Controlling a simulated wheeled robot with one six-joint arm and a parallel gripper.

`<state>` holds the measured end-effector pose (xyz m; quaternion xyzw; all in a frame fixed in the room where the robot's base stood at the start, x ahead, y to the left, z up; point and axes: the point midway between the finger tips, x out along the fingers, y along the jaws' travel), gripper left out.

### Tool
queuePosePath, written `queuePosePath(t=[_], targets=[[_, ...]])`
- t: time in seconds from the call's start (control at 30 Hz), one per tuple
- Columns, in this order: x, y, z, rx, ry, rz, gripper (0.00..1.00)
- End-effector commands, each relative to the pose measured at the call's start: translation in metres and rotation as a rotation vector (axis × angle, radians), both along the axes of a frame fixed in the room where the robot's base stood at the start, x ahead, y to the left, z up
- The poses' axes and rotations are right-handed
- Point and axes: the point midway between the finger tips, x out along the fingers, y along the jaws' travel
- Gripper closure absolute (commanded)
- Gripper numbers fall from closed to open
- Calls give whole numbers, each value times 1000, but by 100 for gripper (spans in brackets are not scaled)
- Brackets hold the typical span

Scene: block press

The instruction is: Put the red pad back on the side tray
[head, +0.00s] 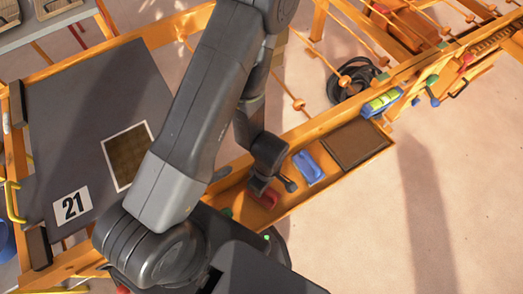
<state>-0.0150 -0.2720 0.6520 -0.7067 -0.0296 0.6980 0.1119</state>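A red pad (265,198) is low in the orange wooden side tray (322,184), right at the end of my arm. My gripper (272,184) points down over the red pad, and part of the pad is hidden behind it. The view is too small to show whether the fingers are closed on the pad or apart, or whether the pad touches the tray floor. A blue pad (308,168) lies in the tray just right of my gripper.
A dark brown panel (355,144) fills the tray's right end. A green pad (381,103) sits on the wooden frame. A coiled black cable (355,80) lies on the floor.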

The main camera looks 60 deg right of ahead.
Motion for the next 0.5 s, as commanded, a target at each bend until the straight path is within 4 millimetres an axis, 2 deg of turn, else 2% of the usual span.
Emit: queuePosePath(t=[0.5], targets=[[0, 0, -10, -1, 0, 0, 100]])
